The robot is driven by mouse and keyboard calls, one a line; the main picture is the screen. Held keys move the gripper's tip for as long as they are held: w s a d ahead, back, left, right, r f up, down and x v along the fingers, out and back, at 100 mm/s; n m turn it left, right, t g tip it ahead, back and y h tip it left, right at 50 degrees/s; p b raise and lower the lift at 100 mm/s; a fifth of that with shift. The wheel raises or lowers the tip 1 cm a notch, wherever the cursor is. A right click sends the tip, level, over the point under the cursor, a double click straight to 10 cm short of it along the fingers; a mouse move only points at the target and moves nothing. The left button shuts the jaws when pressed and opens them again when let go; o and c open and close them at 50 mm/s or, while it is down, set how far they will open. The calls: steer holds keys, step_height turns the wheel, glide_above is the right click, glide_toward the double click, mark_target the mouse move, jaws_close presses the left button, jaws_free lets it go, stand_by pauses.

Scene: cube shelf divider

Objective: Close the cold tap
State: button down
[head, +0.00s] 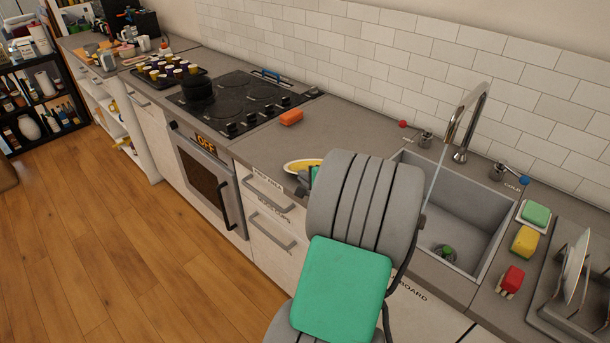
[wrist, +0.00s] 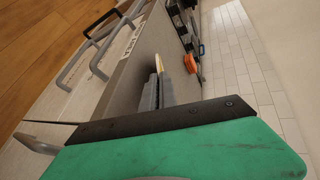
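The cold tap (head: 503,171) is on the counter at the right of the sink, with a blue knob on its lever and a COLD label beside it. A thin stream of water (head: 434,185) falls from the curved spout (head: 472,115) into the sink (head: 461,207). My gripper is mostly hidden behind my grey and green arm in the head view. In the wrist view my gripper (wrist: 161,75) has its grey fingers close together, apparently shut with nothing held. It is over the counter left of the sink, well away from the cold tap.
The hot tap (head: 425,138) with a red knob is left of the spout.

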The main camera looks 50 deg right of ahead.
steer(key=c, duration=1.6)
jaws_free()
steer(key=shift+r, duration=0.1)
steer(key=shift+c, duration=0.2)
steer(key=shift+s, duration=0.1)
